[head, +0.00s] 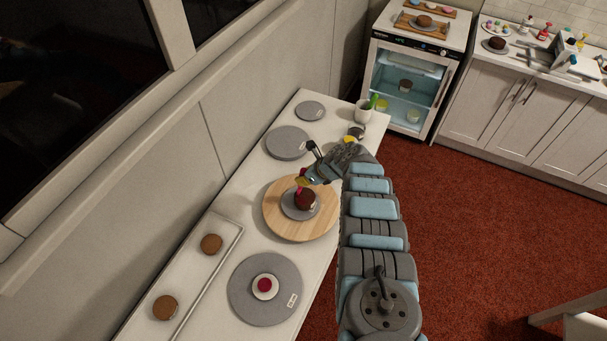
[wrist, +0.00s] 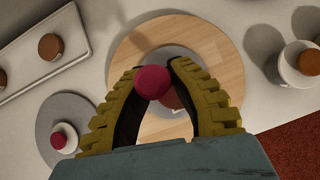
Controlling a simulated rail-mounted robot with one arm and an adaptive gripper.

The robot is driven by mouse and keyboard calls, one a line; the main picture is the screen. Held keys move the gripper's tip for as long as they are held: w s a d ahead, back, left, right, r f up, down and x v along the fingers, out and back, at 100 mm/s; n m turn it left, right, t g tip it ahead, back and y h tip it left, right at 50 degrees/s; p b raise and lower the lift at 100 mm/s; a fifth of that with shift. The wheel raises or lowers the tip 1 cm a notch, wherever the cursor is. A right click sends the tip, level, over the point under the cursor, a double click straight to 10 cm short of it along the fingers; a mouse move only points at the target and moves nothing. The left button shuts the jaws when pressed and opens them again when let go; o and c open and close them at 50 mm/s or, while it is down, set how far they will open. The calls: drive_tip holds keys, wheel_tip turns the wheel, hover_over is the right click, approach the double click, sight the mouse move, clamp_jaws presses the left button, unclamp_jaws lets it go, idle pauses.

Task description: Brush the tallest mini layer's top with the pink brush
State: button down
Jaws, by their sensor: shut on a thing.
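The pink brush (head: 300,184) is held in my gripper (head: 310,179), with its rounded pink end (wrist: 153,82) between the yellow fingers (wrist: 168,98) in the wrist view. A dark brown mini layer (head: 305,201) sits on a grey disc (head: 289,209) on the wooden turntable (head: 275,222). My gripper is above and just behind it. The brush reaches down close to its top; I cannot tell whether they touch. In the wrist view the layer (wrist: 172,97) is mostly hidden behind the brush and fingers. Two lighter brown layers (head: 211,244) (head: 165,307) lie on the white tray (head: 222,257).
A grey turntable (head: 245,312) holds a small white dish with a red-topped item (head: 264,286). Empty grey discs (head: 287,143) (head: 311,111) lie farther back. A white cup (head: 364,113) and a small brown-filled pot (head: 356,132) stand at the counter's far right.

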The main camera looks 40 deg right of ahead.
drive_tip(key=shift+s+a+p, duration=0.35)
drive_tip(key=shift+s+p, duration=0.05)
drive_tip(key=shift+p, duration=0.35)
drive_tip(key=shift+d, duration=0.1)
drive_tip(key=shift+s+p, duration=0.3)
drive_tip(key=shift+s, duration=0.3)
drive_tip(key=shift+s+d, duration=0.3)
drive_tip(key=shift+s, duration=0.4)
drive_tip(key=shift+s+d+f+b, duration=0.15)
drive_tip(key=shift+d+b, duration=0.5)
drive_tip(key=shift+b, duration=1.4)
